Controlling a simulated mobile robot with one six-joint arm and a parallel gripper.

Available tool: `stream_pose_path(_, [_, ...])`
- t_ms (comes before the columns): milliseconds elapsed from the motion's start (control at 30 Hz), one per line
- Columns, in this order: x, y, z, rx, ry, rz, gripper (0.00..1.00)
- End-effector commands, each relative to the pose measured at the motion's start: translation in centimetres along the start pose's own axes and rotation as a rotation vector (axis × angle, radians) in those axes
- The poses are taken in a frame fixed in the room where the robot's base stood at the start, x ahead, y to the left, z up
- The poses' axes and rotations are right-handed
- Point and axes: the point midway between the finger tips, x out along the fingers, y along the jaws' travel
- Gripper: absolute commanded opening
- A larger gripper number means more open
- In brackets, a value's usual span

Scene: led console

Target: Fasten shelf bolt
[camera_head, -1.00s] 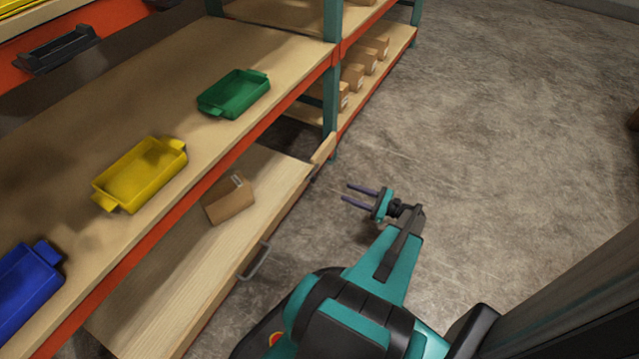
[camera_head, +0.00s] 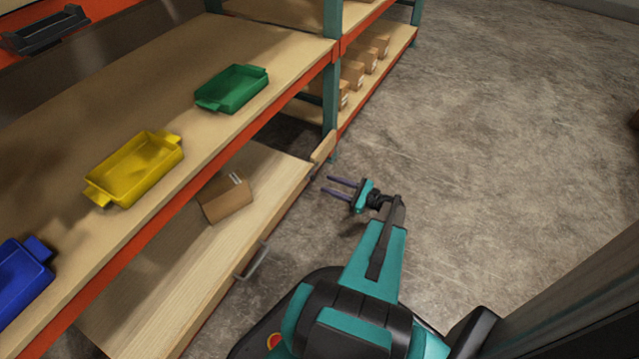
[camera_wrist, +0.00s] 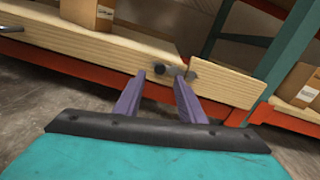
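My gripper (camera_head: 327,186) is open and empty, its two purple fingers pointing at the right end of the lower wooden shelf (camera_head: 255,200). In the wrist view, my gripper (camera_wrist: 160,77) shows its fingers apart. Just beyond them is a dark round bolt head (camera_wrist: 174,70) on the shelf's front edge, with another dark fitting (camera_wrist: 190,75) right beside it. A short wooden piece (camera_wrist: 225,83) extends right from there, tilted down; it also shows in the head view (camera_head: 323,149). I cannot tell whether a finger touches the bolt.
A cardboard box (camera_head: 225,198) lies on the lower shelf, which has a grey handle (camera_head: 253,262) in front. Above, the upper shelf (camera_head: 140,100) bears green (camera_head: 232,88), yellow (camera_head: 135,168) and blue (camera_head: 22,275) trays. A teal post (camera_head: 330,100) stands near the bolt. Floor at right is clear.

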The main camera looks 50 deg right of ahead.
Motion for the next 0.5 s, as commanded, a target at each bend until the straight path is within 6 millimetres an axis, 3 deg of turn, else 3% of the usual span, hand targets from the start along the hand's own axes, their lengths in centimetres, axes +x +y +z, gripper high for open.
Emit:
stream_pose_path(300, [4.0, 0.0, -0.1, 0.000, -0.001, 0.001, 0.36])
stream_pose_path(500, [5.2, 0.0, 0.0, 0.000, -0.001, -0.001, 0.36])
